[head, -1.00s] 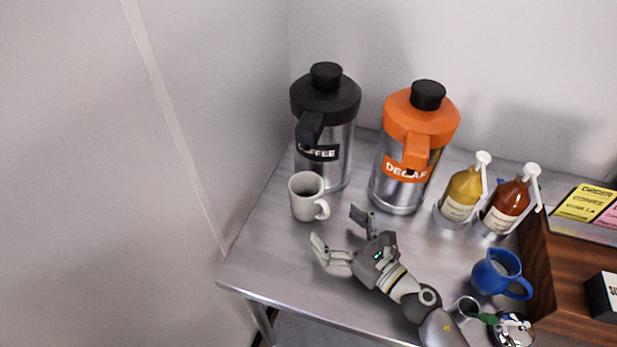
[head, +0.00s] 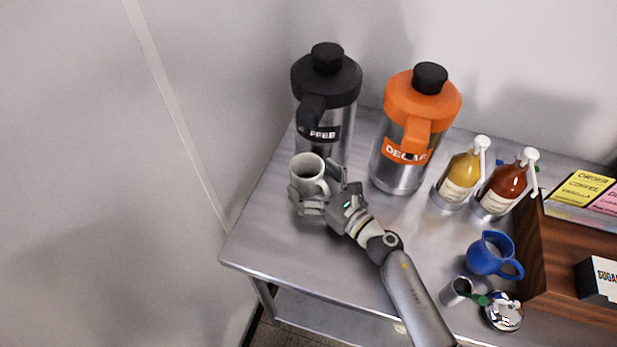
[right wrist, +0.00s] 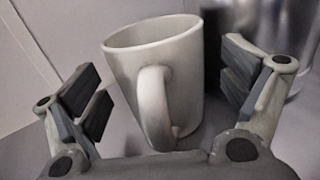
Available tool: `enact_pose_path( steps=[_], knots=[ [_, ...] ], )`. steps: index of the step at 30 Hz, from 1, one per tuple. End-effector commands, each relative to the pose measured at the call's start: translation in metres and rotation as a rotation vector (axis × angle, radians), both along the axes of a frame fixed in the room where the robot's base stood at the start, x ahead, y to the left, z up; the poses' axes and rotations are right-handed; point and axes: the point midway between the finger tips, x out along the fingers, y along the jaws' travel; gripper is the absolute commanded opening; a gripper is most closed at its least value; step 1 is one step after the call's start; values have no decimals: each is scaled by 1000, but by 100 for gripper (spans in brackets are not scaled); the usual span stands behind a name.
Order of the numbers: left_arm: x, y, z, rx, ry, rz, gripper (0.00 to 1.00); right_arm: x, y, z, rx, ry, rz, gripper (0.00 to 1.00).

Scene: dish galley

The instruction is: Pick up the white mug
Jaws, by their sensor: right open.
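The white mug (head: 307,172) stands upright at the left of the metal table, in front of the black-topped coffee dispenser. My right gripper (head: 318,188) is open at the mug, with one finger on either side of it. In the right wrist view the mug (right wrist: 160,80) sits between the two open fingers of the gripper (right wrist: 168,92), its handle facing the palm. Gaps show between the mug and both fingers there. My left gripper is not in view.
The coffee dispenser (head: 325,85) stands close behind the mug, and the orange decaf dispenser (head: 418,110) is to the right. Two syrup pump bottles (head: 460,178), a blue pitcher (head: 490,254) and a small metal cup (head: 456,290) stand farther right. The table's front left (head: 270,245) is clear.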

Motion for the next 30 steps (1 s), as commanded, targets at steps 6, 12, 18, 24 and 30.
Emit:
enact_pose_path(
  steps=[6,12,18,24,30],
  knots=[
    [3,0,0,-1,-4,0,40,0,0,0,0,0,0,93],
    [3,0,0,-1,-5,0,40,0,0,0,0,0,0,67],
    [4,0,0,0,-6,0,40,0,0,0,0,0,0,41],
    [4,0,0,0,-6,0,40,0,0,1,1,-1,0,28],
    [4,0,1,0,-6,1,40,0,0,2,0,-3,0,28]
  ],
)
